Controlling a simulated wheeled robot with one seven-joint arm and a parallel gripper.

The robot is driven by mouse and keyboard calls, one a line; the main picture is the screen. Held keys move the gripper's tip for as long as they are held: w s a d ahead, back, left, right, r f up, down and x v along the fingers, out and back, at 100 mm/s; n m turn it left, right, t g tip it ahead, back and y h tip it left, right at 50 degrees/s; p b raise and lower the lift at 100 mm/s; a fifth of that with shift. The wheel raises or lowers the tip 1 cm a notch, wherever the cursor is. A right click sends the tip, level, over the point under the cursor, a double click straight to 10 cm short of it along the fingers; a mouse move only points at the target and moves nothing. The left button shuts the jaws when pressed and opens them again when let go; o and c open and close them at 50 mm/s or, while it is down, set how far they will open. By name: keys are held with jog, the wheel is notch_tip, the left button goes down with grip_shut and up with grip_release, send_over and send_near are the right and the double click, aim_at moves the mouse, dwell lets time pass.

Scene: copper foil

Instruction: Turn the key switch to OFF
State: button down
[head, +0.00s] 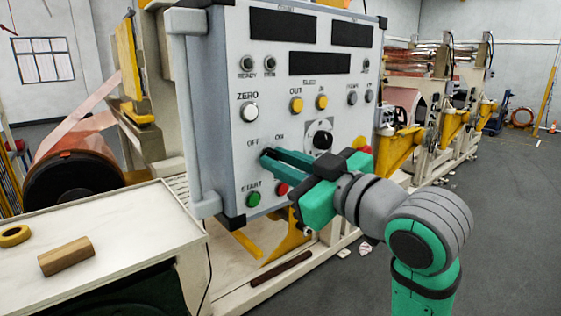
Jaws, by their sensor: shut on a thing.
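The control panel (225,75) stands upright in the middle of the head view. Its OFF and ON labels mark the key switch's place, left of a black knob (322,140). My gripper (266,154) reaches in from the right with its fingertips at the panel face, right below these labels. It is shut on the key switch, which the fingers hide. I cannot tell which way the key points. A green START button (253,199) and a red button (282,188) sit just below the fingers.
A white ZERO button (249,112) and yellow buttons (296,104) are above my gripper. A red and yellow knob (361,145) is close behind my wrist. A bench (130,220) with a tape roll (14,236) and a wooden block (66,257) stands left. The floor at right is open.

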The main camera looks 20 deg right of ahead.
jog(key=shift+n, duration=1.1)
jog(key=c, duration=2)
grip_release()
jog(key=shift+s, duration=0.1)
jog(key=v, duration=1)
jog(key=shift+s+d, duration=0.15)
jog(key=shift+s, duration=0.2)
